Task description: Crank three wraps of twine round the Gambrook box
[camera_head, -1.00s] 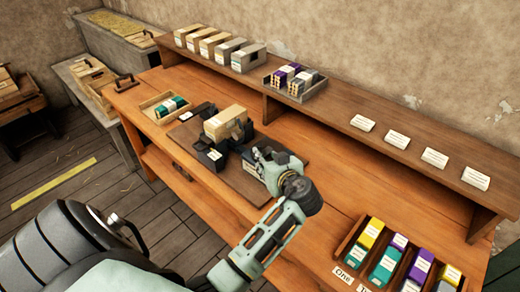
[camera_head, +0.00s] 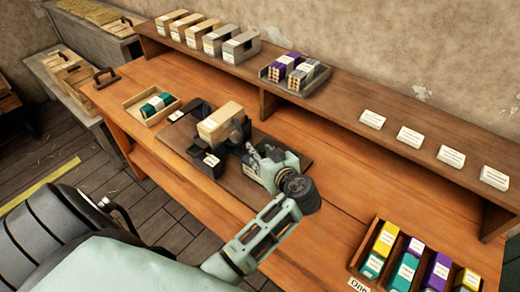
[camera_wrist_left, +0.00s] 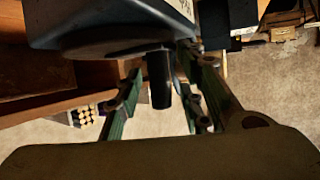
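A tan box (camera_head: 219,123) with a pale label sits in the dark press (camera_head: 210,165) on a brown board on the bench. I cannot read its label, and see no twine wraps on it. My left gripper (camera_head: 258,158) is at the right side of the press. In the left wrist view, a black handle (camera_wrist_left: 160,78) hangs under a dark grey body (camera_wrist_left: 110,28). My left gripper (camera_wrist_left: 160,75) has its fingers on both sides of that handle, with visible gaps, so it looks open around it. My right gripper is out of view.
A wooden tray (camera_head: 136,109) with green bundles lies left of the press. The shelf (camera_head: 330,112) behind holds several boxes, a grey tray (camera_head: 262,74) and several white cards. A compartmented rack (camera_head: 363,253) with coloured packs stands at front right. The bench between is clear.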

